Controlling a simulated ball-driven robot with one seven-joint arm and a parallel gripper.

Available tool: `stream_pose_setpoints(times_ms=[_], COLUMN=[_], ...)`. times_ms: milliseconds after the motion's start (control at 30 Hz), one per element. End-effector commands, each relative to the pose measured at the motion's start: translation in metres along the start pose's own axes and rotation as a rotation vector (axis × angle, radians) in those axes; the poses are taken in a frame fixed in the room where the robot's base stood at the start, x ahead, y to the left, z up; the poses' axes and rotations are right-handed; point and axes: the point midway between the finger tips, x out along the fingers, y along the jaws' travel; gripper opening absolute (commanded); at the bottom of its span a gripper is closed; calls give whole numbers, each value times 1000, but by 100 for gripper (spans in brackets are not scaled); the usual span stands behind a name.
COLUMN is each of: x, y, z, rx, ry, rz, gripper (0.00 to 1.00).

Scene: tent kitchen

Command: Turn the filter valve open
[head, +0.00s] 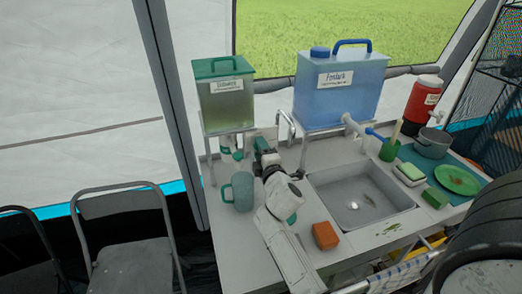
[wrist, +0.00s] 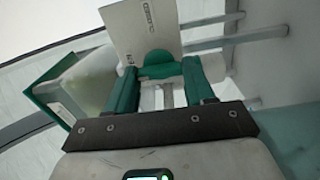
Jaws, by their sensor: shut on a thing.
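The filter tank (head: 226,100) is a box with a green lid, greenish contents and a label, standing on a grey stand at the left of the counter. Its lid and side also show at the left of the wrist view (wrist: 60,92). My gripper (wrist: 162,82) has green fingers, shut on a green part (wrist: 160,68) between their tips, which looks like the valve handle. In the head view my arm reaches up beside the stand, and my gripper (head: 262,146) is right of and below the tank. The valve's body and its turn angle are hard to make out.
A grey-green mug (head: 239,191) stands left of my arm. The sink (head: 358,197) and an orange block (head: 325,235) are to the right. A blue water container (head: 340,92) stands at the back. A labelled white card (wrist: 140,30) shows beyond my fingers.

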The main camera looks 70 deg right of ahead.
Motion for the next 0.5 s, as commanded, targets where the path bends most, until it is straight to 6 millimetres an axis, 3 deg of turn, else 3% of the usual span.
stream_pose_setpoints(times_ms=[500], x=[0], y=[-2], z=[-1], rx=[-55], ry=[2], rz=[-2], gripper=[23])
